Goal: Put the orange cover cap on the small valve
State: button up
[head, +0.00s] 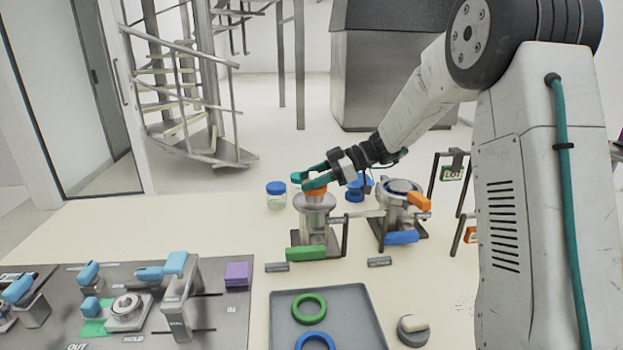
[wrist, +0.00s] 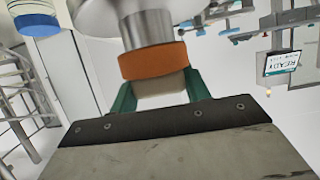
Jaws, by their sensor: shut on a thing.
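The orange cover cap (head: 316,190) is between the green fingers of my gripper (head: 306,182), which is shut on it from the side. It is at the top of the left grey metal valve (head: 316,225), which has a green handle (head: 305,252). In the wrist view the orange cap (wrist: 152,62) meets the valve's metal cylinder (wrist: 145,30), with the green fingers on both sides. I cannot tell whether the cap is fully seated. A second valve (head: 397,212) stands to the right, with an orange part (head: 418,201) and a blue handle (head: 401,237).
A blue-lidded jar (head: 276,195) stands left of the valve, and a blue item (head: 357,188) behind it. A grey tray (head: 342,297) with green and blue rings lies in front. A fixture board (head: 220,325) fills the left front. Metal posts with signs (head: 452,172) stand right.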

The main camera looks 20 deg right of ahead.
jog(key=shift+f, duration=0.2)
dwell(0.3)
jog(key=o, duration=1.7)
jog(key=shift+r, duration=0.1)
jog(key=shift+r, duration=3.05)
